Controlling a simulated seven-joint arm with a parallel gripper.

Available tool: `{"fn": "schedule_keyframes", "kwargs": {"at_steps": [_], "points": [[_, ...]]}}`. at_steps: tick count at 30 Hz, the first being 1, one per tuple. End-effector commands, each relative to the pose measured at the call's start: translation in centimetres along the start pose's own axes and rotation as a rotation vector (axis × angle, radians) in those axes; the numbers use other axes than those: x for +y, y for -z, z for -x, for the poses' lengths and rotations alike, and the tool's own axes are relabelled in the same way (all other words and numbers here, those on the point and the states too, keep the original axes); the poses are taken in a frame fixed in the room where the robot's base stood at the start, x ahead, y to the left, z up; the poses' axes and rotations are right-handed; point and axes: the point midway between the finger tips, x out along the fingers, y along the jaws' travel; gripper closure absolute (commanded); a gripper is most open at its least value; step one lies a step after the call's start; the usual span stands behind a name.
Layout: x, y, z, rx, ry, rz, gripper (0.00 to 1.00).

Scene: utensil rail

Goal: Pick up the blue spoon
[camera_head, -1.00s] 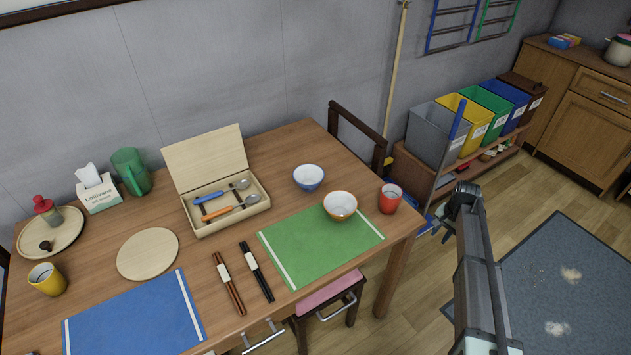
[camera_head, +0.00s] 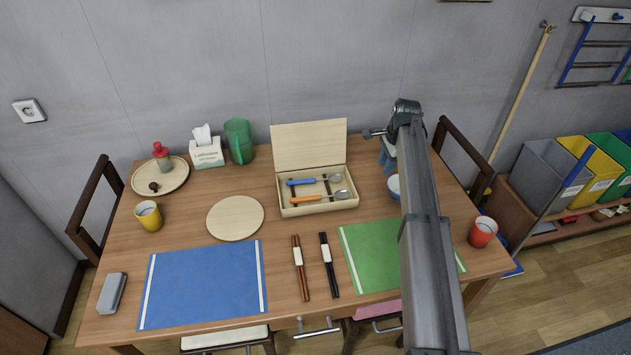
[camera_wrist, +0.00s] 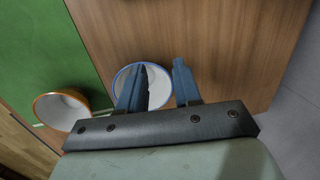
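The blue spoon (camera_head: 301,182) lies in the open wooden box (camera_head: 318,208) near the back of the table, its blue handle to the left and its metal bowl to the right. An orange-handled spoon (camera_head: 306,199) lies in front of it in the same box. My gripper (camera_head: 388,154) is to the right of the box, above the table, partly hidden by my arm. In the wrist view my gripper (camera_wrist: 158,85) has its two blue fingers apart with nothing held, above the blue-rimmed bowl (camera_wrist: 160,92). The spoons do not show in the wrist view.
The blue-rimmed bowl (camera_head: 393,187) is partly behind my arm. The wrist view shows an orange bowl (camera_wrist: 58,108). A red cup (camera_head: 483,232) stands at the right, a green pitcher (camera_head: 239,141) and tissue box (camera_head: 206,153) left of the box. The box lid (camera_head: 308,145) stands up behind.

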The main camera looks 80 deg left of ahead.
Motion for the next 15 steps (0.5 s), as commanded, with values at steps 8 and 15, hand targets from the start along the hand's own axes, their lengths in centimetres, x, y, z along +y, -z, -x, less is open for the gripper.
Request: {"fn": "schedule_keyframes", "kwargs": {"at_steps": [8, 15], "points": [[-5.5, -14.0, 1.7, -0.02, -0.006, -0.061, 0.67], [-6.8, -19.2, 2.3, -0.027, -0.01, -0.091, 0.67]]}}
